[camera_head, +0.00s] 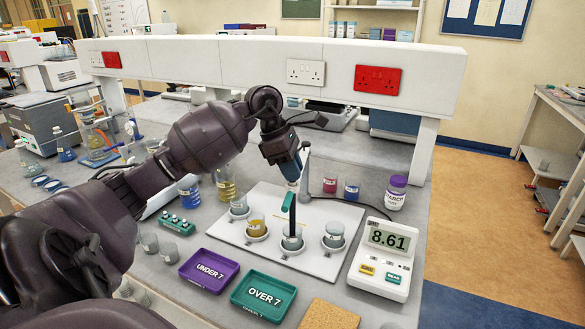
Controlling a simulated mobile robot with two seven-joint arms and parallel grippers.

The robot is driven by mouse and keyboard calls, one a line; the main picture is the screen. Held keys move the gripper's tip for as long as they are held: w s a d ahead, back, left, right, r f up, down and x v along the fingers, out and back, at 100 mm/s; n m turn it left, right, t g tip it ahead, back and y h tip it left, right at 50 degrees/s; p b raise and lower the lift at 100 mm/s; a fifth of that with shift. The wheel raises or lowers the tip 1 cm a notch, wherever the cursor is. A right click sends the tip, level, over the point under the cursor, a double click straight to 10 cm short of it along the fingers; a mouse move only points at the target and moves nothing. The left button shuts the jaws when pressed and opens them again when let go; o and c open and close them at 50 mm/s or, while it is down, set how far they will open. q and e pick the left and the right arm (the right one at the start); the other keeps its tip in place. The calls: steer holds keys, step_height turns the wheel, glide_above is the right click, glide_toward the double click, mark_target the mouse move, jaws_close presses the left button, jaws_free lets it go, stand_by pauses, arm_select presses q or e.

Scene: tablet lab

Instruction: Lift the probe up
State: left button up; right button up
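The probe (292,217) is a thin dark rod with a teal part near its top. It stands upright with its lower end in the middle front beaker (292,243) on the white tray (255,259). My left gripper (292,180) points down directly above that beaker, and its fingers appear closed around the probe's upper end. The fingertips are small and partly merge with the probe. The meter (384,262) to the right reads 8.61. My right gripper is not in view.
Beakers with amber (256,226) and pale liquid (334,236) flank the middle one. A purple UNDER 7 tray (209,257) and a teal OVER 7 tray (263,279) lie in front. A thin stand (304,170) rises close behind the probe. A starch jar (395,193) stands right.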

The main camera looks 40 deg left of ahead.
arm_select(q)
jaws_close()
step_height(320, 180, up, 8)
steer(key=shift+r+p, duration=0.1)
steer(key=shift+p, duration=0.75)
steer(key=o, duration=0.8)
jaws_free()
steer(key=shift+c, duration=0.2)
steer(key=b+v, duration=0.1)
steer(key=v, duration=0.9)
steer(key=shift+a+r, duration=0.2)
steer(key=shift+r, duration=0.1)
steer(key=shift+s, duration=0.1)
